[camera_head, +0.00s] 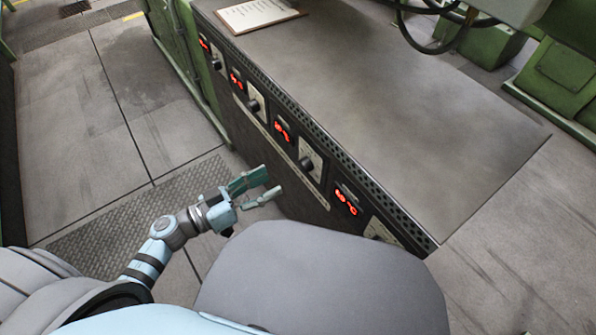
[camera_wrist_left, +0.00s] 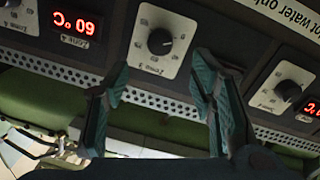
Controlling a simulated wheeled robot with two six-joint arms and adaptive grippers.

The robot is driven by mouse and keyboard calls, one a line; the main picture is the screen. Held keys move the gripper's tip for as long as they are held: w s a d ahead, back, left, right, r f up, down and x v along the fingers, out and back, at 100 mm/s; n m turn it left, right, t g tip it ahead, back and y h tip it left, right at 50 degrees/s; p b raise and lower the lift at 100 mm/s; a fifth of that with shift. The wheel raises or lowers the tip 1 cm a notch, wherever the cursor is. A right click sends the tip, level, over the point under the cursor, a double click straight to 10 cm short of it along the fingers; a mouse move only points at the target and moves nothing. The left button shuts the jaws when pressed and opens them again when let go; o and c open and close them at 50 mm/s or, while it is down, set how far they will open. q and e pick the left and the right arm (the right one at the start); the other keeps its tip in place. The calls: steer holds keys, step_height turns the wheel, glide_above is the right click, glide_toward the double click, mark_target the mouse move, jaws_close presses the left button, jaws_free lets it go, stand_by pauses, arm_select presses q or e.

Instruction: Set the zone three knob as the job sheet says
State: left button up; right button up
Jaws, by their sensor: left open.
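The zone three knob (camera_wrist_left: 160,41) is a round black knob on a pale dial plate, seen upside down at the top middle of the left wrist view. In the head view the same knob (camera_head: 306,163) sits on the machine's front panel. Its exact setting is too small to read. My left gripper (camera_head: 272,182) is open and empty, low in front of the panel and apart from the knob. Its green fingers (camera_wrist_left: 158,85) show in the left wrist view below the knob. The job sheet (camera_head: 255,12) lies on the worktop's far left corner; its writing is unreadable. My right gripper is not in view.
Neighbouring panel knobs are the one at right (camera_wrist_left: 290,88) and a nearer one (camera_head: 380,235). Red-lit displays sit between them; the zone four display (camera_wrist_left: 74,24) reads 60 °C. The grey worktop (camera_head: 400,110) is mostly clear. Dark cables (camera_head: 440,40) hang over its back.

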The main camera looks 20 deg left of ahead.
mark_target(300, 167)
arm_select(q)
steer(key=b+x, duration=0.1)
steer(key=x, duration=0.7)
steer(key=shift+w+d, duration=0.45)
steer(key=shift+w, duration=0.05)
steer(key=c, duration=1.1)
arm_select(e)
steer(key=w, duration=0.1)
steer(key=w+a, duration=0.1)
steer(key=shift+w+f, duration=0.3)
